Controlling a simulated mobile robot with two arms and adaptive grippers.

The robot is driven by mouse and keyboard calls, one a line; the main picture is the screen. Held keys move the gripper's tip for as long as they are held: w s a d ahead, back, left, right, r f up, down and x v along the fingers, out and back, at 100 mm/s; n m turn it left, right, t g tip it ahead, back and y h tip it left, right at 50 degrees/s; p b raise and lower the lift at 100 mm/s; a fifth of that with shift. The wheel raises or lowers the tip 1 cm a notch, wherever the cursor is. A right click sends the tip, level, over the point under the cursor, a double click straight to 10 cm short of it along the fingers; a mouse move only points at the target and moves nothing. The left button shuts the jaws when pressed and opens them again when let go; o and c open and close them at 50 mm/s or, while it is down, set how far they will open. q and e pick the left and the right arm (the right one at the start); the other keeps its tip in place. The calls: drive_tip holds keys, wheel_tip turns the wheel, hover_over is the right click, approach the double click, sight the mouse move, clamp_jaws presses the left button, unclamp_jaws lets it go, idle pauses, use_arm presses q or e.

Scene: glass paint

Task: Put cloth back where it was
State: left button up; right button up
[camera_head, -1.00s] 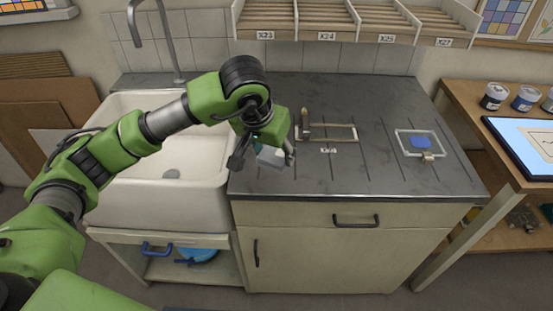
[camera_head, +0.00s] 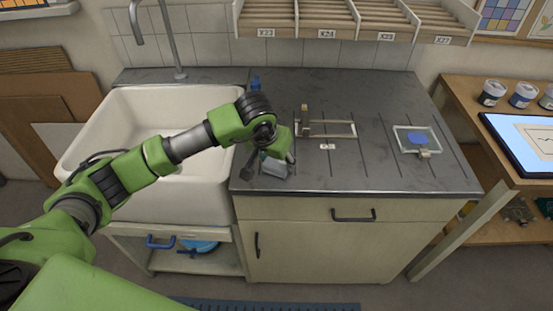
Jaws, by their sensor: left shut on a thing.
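My left gripper (camera_head: 269,163) is low over the front left of the dark worktop (camera_head: 330,178), near the sink. It is shut on a light grey, flat-sided thing (camera_head: 273,169), which looks like the cloth. The fingers partly cover it, and I cannot tell whether it touches the worktop. A small teal patch shows between the fingers. My right gripper is not in view.
A wooden frame jig (camera_head: 335,136) lies mid-worktop with a small white label (camera_head: 327,147). A glass piece with a blue patch (camera_head: 416,138) lies at right. A blue bottle (camera_head: 256,84) stands behind my arm. The white sink (camera_head: 130,112) is left.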

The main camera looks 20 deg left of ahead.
use_arm(q)
drive_tip(key=shift+f, duration=0.2)
drive_tip(key=o, duration=0.8)
drive_tip(key=shift+o, duration=0.9)
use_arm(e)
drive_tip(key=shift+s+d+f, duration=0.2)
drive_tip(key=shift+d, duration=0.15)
use_arm(q)
drive_tip(key=shift+r, duration=0.1)
drive_tip(key=shift+r, duration=0.3)
drive_tip(key=b+v, duration=0.2)
drive_tip(key=v, duration=0.9)
drive_tip(key=shift+s+r, duration=0.15)
drive_tip(key=shift+r, duration=0.15)
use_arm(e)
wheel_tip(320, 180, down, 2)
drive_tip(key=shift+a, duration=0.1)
